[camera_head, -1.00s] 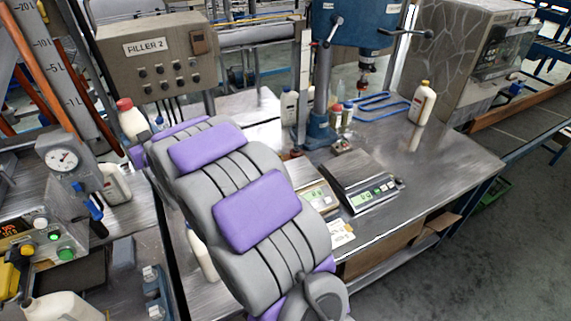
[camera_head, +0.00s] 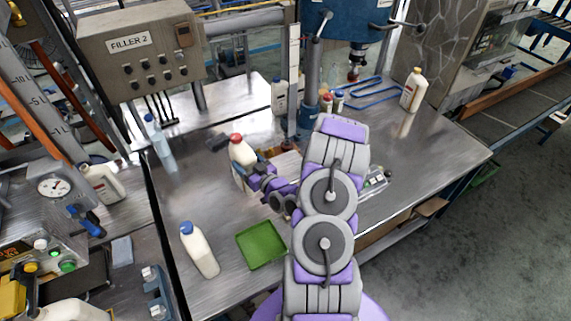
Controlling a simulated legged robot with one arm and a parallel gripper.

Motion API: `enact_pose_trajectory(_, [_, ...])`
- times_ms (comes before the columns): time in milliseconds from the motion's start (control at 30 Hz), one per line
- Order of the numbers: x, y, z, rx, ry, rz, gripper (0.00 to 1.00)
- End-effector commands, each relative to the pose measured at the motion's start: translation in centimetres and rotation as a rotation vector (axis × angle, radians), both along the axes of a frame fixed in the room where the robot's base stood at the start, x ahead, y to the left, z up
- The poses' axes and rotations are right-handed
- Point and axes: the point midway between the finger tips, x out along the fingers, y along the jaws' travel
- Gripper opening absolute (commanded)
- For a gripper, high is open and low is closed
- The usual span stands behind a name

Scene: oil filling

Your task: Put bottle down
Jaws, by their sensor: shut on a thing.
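The white bottle with a red cap (camera_head: 241,152) stands nearly upright in the middle of the workbench area, just left of my arm. My gripper (camera_head: 256,178) reaches in from the right and is shut on this bottle at its lower body. The gripper partly covers the bottle's lower right side. I cannot tell whether its base touches the bench (camera_head: 215,205).
A green tray (camera_head: 262,243) and a blue-capped white bottle (camera_head: 199,252) are nearer on the bench. A clear bottle (camera_head: 158,138) stands at the left. A white bottle (camera_head: 413,90) stands far right. A blue drill press (camera_head: 350,25) stands behind.

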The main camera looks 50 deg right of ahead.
Motion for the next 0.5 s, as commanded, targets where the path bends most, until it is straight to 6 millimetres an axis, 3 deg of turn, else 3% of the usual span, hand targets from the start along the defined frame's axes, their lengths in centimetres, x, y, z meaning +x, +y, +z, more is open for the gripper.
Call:
enact_pose_trajectory(33, [-1.8, -0.9, 0.4, 0.005, 0.001, -0.023, 0.00])
enact_pose_trajectory(200, [-6.4, -1.9, 1.4, -0.002, -0.002, -0.082, 0.00])
enact_pose_trajectory(333, [-8.9, -2.1, 2.6, -0.009, -0.004, -0.129, 0.00])
enact_pose_trajectory(500, [-10.6, -2.6, 3.4, -0.009, -0.003, -0.166, 0.00])
